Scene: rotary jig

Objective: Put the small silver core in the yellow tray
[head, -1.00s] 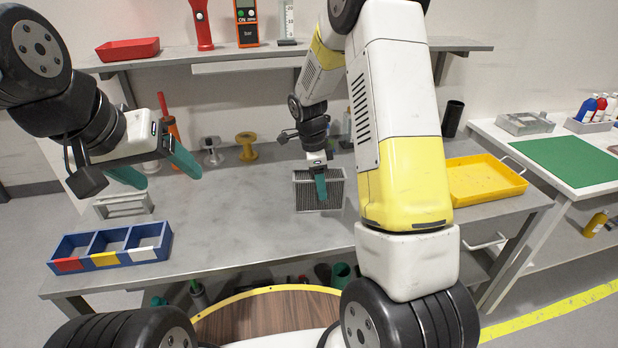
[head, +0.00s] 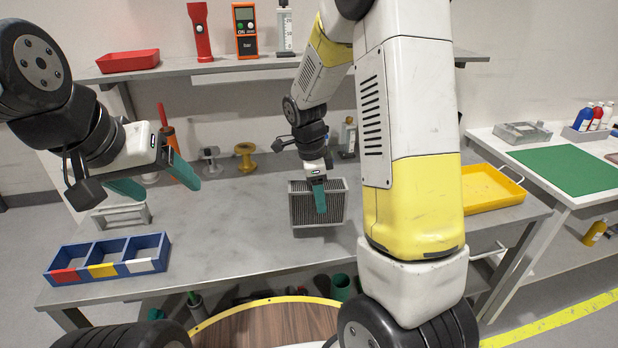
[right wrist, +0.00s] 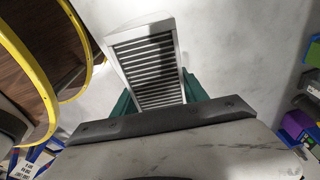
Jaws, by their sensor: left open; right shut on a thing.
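The silver core (head: 300,212) is a finned grey block with a light frame, near the middle of the workbench in the head view. My right gripper (head: 319,198) is shut on it. In the right wrist view the core (right wrist: 148,65) stands between the green fingers of my right gripper (right wrist: 158,98). It appears slightly above the bench, but the gap is hard to judge. The yellow tray (head: 485,186) lies at the bench's right end, partly hidden behind my right arm; its visible part is empty. My left gripper (head: 155,180) is open and empty above the bench's left side.
A blue three-compartment box (head: 108,258) sits at the front left, with a pale frame (head: 122,215) behind it. Spools (head: 246,157) stand at the back. A shelf (head: 290,65) spans the wall above. The bench centre-left is clear.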

